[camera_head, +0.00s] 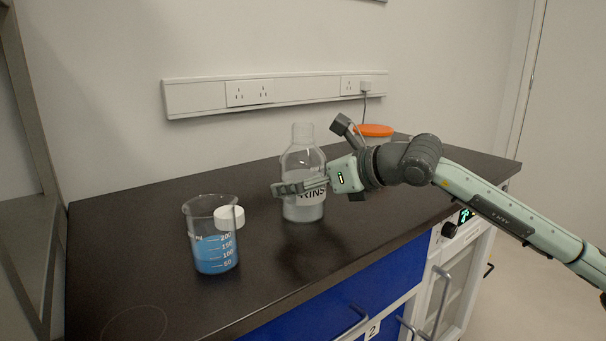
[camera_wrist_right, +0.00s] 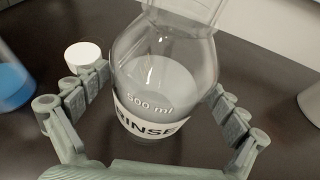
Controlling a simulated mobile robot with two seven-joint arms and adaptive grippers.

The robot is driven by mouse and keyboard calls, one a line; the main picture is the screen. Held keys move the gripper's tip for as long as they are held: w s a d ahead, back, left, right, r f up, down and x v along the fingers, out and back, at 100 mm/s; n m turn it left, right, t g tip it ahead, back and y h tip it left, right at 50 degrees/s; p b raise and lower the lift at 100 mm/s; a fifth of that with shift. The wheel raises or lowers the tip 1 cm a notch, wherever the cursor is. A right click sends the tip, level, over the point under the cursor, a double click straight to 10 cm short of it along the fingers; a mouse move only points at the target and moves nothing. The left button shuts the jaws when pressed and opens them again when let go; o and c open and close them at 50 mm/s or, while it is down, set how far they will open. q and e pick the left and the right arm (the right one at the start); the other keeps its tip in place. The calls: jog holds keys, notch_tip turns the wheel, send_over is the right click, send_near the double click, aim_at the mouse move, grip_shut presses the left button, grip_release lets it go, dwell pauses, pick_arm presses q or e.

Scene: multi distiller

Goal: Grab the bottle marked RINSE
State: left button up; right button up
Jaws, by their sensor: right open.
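The bottle marked RINSE (camera_head: 303,165) is a clear, rounded bottle with a narrow neck, standing upright on the dark bench. In the right wrist view the bottle (camera_wrist_right: 165,75) shows its white RINSE label and a 500 ml mark, with pale liquid inside. My right gripper (camera_head: 301,187) comes in from the right at the bottle's label height. In the wrist view its open fingers (camera_wrist_right: 161,82) stand on either side of the bottle, with gaps visible between the pads and the glass. The gripper covers part of the label in the head view. My left gripper is not in view.
A glass beaker (camera_head: 212,250) with blue liquid stands left of the bottle. A white cap (camera_head: 229,217) shows beside the beaker. An orange-lidded container (camera_head: 376,131) is behind my right arm. The bench's front edge runs above blue drawers (camera_head: 340,300).

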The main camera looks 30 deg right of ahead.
jog(key=x, duration=0.3)
jog(key=shift+w+a+f+p, duration=0.1)
jog(key=shift+a+f+p, duration=0.05)
jog(key=shift+p, duration=0.15)
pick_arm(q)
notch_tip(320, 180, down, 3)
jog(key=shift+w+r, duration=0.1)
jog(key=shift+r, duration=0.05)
pick_arm(e)
jog(key=shift+c, duration=0.4)
jog(key=c, duration=2)
jog(key=shift+c, duration=0.2)
